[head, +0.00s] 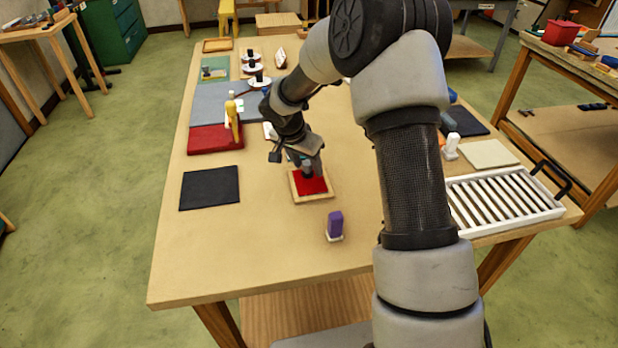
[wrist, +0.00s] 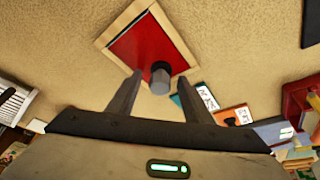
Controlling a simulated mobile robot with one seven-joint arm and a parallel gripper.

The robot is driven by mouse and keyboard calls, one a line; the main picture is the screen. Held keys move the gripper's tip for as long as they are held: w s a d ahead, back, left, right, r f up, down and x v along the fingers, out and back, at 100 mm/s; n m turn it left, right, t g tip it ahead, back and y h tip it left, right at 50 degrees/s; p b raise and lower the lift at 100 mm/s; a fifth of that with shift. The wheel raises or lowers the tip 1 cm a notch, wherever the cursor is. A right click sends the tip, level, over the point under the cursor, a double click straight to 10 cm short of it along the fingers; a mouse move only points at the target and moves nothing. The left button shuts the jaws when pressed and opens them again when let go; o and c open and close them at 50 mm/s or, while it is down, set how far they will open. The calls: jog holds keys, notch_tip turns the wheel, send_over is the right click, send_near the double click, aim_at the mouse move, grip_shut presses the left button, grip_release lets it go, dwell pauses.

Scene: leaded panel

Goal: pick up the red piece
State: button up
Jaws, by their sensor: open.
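The red piece (head: 310,186) is a flat red square lying in a shallow wooden tray (head: 326,197) near the middle of the table. In the wrist view the red piece (wrist: 137,52) fills most of the tray (wrist: 104,41). A dark grey knob (wrist: 160,76) stands over one corner region of the red piece; whether it is fixed to it I cannot tell. My gripper (wrist: 160,80) is open, with one finger on each side of the knob. The fingers look apart from it. In the head view my gripper (head: 304,160) is directly over the tray and partly hides it.
A purple block on a pale base (head: 335,226) stands in front of the tray. A dark mat (head: 209,187) and a red pad (head: 214,139) lie to the left. A white slatted rack (head: 503,202) is at the right. The front left table area is clear.

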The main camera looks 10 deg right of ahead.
aim_at(307, 163)
jog(key=c, duration=1.1)
jog(key=shift+r, duration=5.05)
